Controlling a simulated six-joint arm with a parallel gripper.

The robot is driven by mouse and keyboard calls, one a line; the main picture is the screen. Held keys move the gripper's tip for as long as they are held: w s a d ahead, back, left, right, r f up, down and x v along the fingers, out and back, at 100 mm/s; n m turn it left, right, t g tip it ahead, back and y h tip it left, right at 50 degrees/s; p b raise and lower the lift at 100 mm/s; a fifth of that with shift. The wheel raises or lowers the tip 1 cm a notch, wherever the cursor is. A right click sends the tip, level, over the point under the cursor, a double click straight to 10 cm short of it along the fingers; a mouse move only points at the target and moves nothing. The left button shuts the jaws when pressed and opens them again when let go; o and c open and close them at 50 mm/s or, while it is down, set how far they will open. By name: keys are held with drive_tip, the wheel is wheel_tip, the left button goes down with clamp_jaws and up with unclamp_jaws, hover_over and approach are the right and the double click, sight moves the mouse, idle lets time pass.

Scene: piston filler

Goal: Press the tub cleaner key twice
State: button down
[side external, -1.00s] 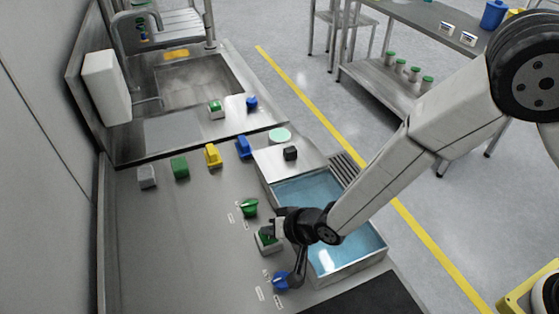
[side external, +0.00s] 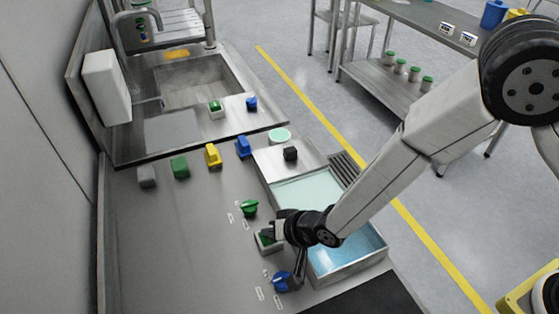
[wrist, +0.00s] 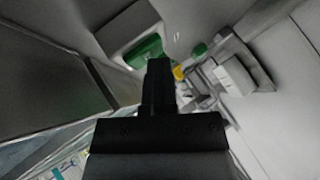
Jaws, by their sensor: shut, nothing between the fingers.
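A green key in a grey box (side external: 268,243) stands on the counter at the left side of the water tub (side external: 350,272). My gripper (side external: 272,231) is shut and empty, with its fingertips at this key. The wrist view shows the green key (wrist: 147,50) just beyond the closed fingers (wrist: 159,68), which cover its right edge. I cannot tell whether they touch it or how far it is pressed. The tub liquid is pale green at the far end and blue at the near end. The labels are too small to read.
A green knob (side external: 249,208) lies just beyond the key and a blue knob (side external: 281,281) lies nearer. Grey, green (side external: 180,166), yellow (side external: 213,155) and blue blocks stand farther back, before the sink (side external: 200,80). The counter left of the key is clear.

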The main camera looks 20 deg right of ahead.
idle(0.3)
drive_tip(key=shift+r, duration=1.2)
drive_tip(key=shift+r, duration=0.15)
drive_tip(key=shift+r, duration=2.35)
idle(0.8)
wheel_tip(320, 180, up, 4)
drive_tip(key=shift+f, duration=0.1)
idle(0.3)
drive_tip(key=shift+f, duration=0.15)
drive_tip(key=shift+f, duration=4.25)
